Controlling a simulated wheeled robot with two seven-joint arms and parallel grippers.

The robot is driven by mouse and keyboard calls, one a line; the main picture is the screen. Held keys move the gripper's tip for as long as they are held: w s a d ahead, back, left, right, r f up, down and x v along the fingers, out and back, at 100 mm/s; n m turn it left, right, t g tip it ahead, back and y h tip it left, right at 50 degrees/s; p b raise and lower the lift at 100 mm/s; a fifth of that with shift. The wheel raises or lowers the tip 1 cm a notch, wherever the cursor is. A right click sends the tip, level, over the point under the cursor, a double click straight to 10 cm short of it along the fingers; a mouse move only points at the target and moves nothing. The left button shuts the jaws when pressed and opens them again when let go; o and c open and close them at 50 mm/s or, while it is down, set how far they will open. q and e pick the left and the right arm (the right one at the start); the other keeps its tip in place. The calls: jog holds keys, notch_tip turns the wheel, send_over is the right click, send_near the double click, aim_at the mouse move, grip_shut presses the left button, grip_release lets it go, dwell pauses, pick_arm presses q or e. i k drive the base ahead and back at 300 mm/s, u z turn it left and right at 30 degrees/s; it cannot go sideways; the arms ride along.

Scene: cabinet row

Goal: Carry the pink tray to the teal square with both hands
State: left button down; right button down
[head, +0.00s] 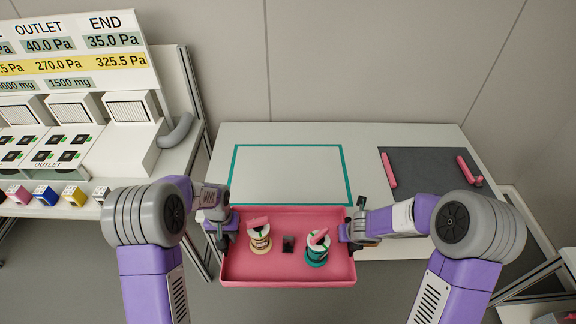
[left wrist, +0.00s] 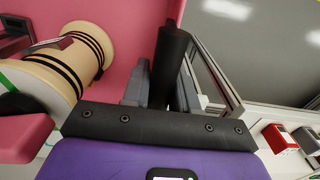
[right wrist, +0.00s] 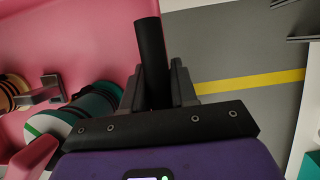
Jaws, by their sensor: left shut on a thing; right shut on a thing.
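The wrist views show the beige spool (left wrist: 70,62) and the teal spool (right wrist: 88,108).
A dark grey mat (head: 425,172) with pink bars (head: 388,170) lies on the right of the white table (head: 400,245). A side bench (head: 185,165) with a panel and several small coloured boxes (head: 45,194) stands at left. A wall is behind the table.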

aim_at(288, 172)
jog(key=i, duration=1.4)
